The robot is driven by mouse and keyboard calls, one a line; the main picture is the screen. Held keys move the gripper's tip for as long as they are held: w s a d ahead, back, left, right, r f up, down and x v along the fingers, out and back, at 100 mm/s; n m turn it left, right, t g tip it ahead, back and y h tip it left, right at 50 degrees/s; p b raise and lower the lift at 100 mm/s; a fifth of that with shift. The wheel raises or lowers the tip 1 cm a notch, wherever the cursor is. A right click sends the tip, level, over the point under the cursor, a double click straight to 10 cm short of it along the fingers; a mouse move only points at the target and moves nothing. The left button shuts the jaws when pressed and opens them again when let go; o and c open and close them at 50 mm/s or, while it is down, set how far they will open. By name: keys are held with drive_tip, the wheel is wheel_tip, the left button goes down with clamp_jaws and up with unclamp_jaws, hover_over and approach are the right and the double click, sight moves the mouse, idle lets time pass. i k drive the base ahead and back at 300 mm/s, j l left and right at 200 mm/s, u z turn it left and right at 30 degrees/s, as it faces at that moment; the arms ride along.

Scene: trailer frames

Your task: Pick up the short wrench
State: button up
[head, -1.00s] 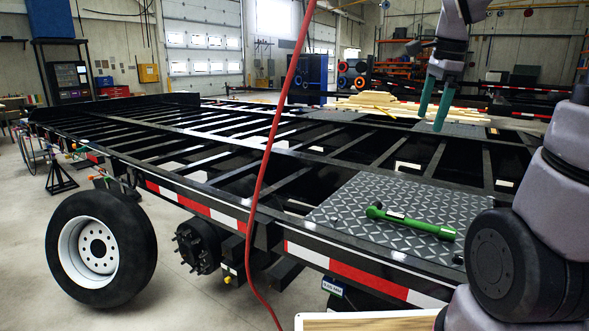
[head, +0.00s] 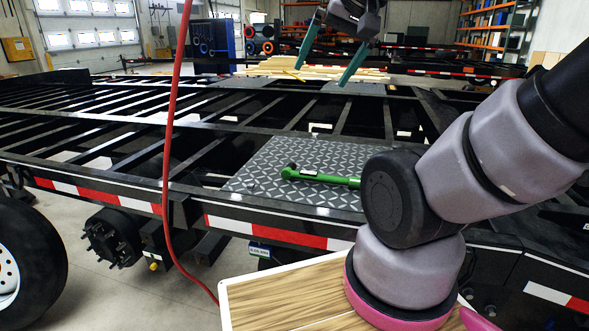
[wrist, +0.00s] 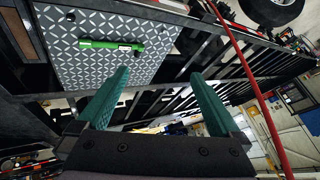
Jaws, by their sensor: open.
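A short green wrench (head: 322,178) lies on the diamond-pattern metal plate (head: 262,178) on the trailer frame. In the head view its right end is partly hidden behind my arm. The wrench also shows in the wrist view (wrist: 110,45), at the upper left, lying on the plate. My gripper (head: 322,76) has teal fingers spread open with nothing between them. It is up above the trailer frame, apart from the wrench. In the wrist view my gripper (wrist: 160,88) points over the frame, with the wrench beyond and left of the left finger.
A red hose (head: 170,130) hangs down in front of the trailer frame (head: 120,190), left of the plate. A stack of wood boards (head: 300,68) lies behind. A wheel (head: 25,265) stands at the lower left. The space around my gripper is clear.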

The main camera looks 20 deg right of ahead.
sight(287, 173)
drive_tip(key=k+j, duration=0.2)
drive_tip(key=k, duration=0.15)
drive_tip(key=k+j+z, duration=0.15)
drive_tip(key=k, duration=0.2)
drive_tip(key=z, duration=1.5)
